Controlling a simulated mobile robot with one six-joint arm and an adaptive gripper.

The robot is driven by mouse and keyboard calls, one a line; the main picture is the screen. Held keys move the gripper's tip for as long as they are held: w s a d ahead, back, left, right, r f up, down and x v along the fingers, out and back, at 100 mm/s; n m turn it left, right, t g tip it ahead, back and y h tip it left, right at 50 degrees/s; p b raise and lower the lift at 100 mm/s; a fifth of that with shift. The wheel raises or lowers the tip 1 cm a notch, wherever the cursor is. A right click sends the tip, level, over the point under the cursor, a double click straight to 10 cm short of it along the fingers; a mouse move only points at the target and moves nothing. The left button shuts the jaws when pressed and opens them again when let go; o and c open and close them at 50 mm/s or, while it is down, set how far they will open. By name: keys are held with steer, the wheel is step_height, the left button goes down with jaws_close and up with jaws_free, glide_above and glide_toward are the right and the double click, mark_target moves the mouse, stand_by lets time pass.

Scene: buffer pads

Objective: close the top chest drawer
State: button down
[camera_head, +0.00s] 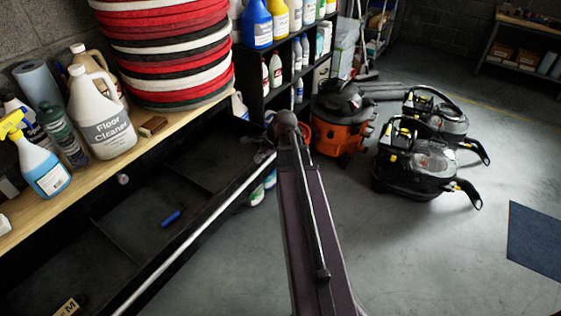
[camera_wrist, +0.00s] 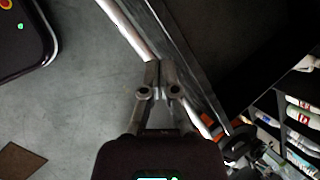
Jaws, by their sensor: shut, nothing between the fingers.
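The top chest drawer (camera_head: 198,233) stands pulled open below the wooden chest top at left in the head view. Its inside is dark and divided, and a pale strip runs along its front edge. That strip also shows in the wrist view (camera_wrist: 126,27). A blue marker (camera_head: 171,218) and a tan piece marked M (camera_head: 66,308) lie in the drawer. My gripper (camera_wrist: 160,66) is shut and empty, with its fingertips at the drawer's front edge. I cannot tell whether they touch it. In the head view my arm hides part of the area around the gripper.
The wooden top (camera_head: 150,150) holds a Floor Cleaner jug (camera_head: 98,115), a spray bottle (camera_head: 42,160) and stacked red, black and white pads (camera_head: 175,60). A bottle shelf (camera_head: 262,75) stands beyond. An orange vacuum (camera_head: 345,130) and black machines (camera_head: 425,155) stand at right. Grey floor is clear around my arm.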

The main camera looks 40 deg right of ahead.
steer(key=s+d+f+m+t+b, duration=0.1)
steer(key=d+m+b, duration=0.1)
steer(key=d+m, duration=0.2)
steer(key=s+d+f+m+t+b, duration=0.1)
steer(key=d+m, duration=0.3)
steer(key=d, duration=0.4)
steer(key=s+d+f+m+t+b, duration=0.2)
steer(key=d+m+b, duration=0.1)
steer(key=d, duration=0.3)
steer(key=shift+d+f+m+h+b, duration=0.3)
steer(key=shift+d+m+h+b, duration=0.1)
steer(key=shift+m, duration=0.2)
steer(key=shift+w+a+f, duration=0.1)
steer(key=shift+w+f, duration=0.05)
steer(key=shift+w, duration=0.05)
steer(key=w+r+b+x, duration=0.2)
steer(key=b+x, duration=0.5)
steer(key=x, duration=0.5)
steer(key=shift+a+f, duration=0.15)
steer(key=shift+a, duration=0.25)
steer(key=shift+w+a, duration=0.1)
